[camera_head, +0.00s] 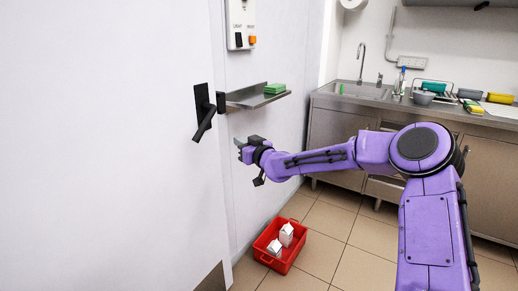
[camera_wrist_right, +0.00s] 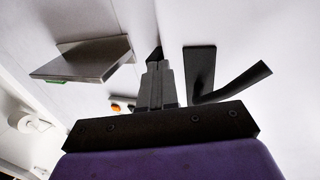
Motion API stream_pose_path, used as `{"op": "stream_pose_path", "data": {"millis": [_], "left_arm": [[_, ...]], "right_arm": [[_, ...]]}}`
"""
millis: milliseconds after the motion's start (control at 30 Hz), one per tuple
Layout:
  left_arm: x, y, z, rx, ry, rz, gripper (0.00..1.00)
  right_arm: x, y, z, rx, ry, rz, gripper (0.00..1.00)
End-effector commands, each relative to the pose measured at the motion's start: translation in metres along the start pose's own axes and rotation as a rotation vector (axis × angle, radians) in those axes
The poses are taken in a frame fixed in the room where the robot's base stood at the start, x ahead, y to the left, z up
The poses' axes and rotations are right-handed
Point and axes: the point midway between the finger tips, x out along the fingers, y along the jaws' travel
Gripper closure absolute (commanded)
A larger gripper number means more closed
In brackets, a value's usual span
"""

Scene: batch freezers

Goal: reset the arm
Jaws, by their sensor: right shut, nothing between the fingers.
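My right arm is purple and reaches in from the right in the head view, stretched toward the white door. My right gripper (camera_head: 238,146) is shut and empty, in front of the wall just right of the black door handle (camera_head: 203,113) and below the small metal shelf (camera_head: 262,97). In the right wrist view the shut fingers (camera_wrist_right: 157,75) point up the picture, between the shelf (camera_wrist_right: 88,60) and the door handle (camera_wrist_right: 232,82). The gripper looks apart from both. My left gripper is not in view.
A green block (camera_head: 275,88) lies on the shelf, under a wall switch panel (camera_head: 241,25). A red crate (camera_head: 277,262) with white cartons (camera_head: 286,235) stands on the tiled floor. A steel sink counter (camera_head: 340,98) lines the back. Open floor (camera_head: 335,215) lies between.

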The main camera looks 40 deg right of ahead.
Motion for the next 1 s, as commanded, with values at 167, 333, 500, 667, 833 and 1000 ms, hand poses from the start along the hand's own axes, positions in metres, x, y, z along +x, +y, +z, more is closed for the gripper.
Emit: {"op": "stream_pose_path", "data": {"millis": [167, 333, 500, 667, 833, 1000], "left_arm": [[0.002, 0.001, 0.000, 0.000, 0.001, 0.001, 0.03], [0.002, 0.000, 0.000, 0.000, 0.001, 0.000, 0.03], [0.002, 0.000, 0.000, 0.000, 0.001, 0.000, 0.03], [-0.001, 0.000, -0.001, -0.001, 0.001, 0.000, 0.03], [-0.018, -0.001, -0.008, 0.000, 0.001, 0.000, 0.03], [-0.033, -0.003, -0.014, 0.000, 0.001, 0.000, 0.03]], "right_arm": [[-0.028, 0.010, 0.000, 0.001, 0.000, 0.000, 1.00], [-0.037, 0.013, 0.002, 0.000, -0.003, -0.001, 1.00], [-0.036, 0.011, 0.003, 0.004, -0.004, -0.002, 1.00], [-0.050, -0.010, 0.024, 0.408, 0.004, 0.082, 1.00], [-0.103, -0.064, 0.153, 0.632, -0.264, 0.250, 1.00], [-0.205, -0.092, 0.267, 0.636, -0.547, 0.445, 1.00]]}}
